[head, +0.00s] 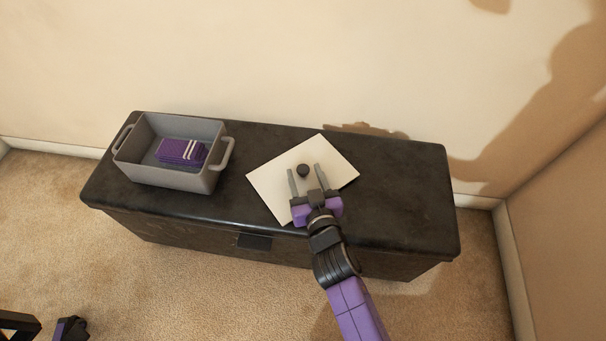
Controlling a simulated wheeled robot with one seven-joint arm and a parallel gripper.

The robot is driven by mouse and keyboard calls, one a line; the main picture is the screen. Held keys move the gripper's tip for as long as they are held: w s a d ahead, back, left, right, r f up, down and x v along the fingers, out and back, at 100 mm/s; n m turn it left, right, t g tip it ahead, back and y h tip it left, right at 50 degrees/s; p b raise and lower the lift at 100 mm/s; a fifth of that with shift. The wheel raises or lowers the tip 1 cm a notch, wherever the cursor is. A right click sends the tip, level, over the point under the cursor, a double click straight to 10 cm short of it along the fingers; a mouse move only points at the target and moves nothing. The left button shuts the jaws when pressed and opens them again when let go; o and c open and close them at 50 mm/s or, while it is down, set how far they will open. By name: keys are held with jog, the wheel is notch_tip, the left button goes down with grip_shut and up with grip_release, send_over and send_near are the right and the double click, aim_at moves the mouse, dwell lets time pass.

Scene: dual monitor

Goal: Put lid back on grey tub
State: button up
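The grey tub (201,181) stands open on the left part of the black chest, with a handle at each end. A purple block with pale stripes (180,151) lies inside it. The lid (274,188) is a flat white rectangle with a round black knob (303,171); it lies turned at an angle on the chest, right of the tub. My gripper (304,171) is open over the lid, its two fingers apart on either side of the knob. I cannot tell whether the fingers touch the knob or how high they are. My gripper hides part of the lid's near edge.
The black chest (410,205) has free top surface right of the lid and a narrow gap between tub and lid. A beige wall (280,60) stands close behind it, and another wall is at the right. Carpet (200,290) lies in front.

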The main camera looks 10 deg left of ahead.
grip_shut()
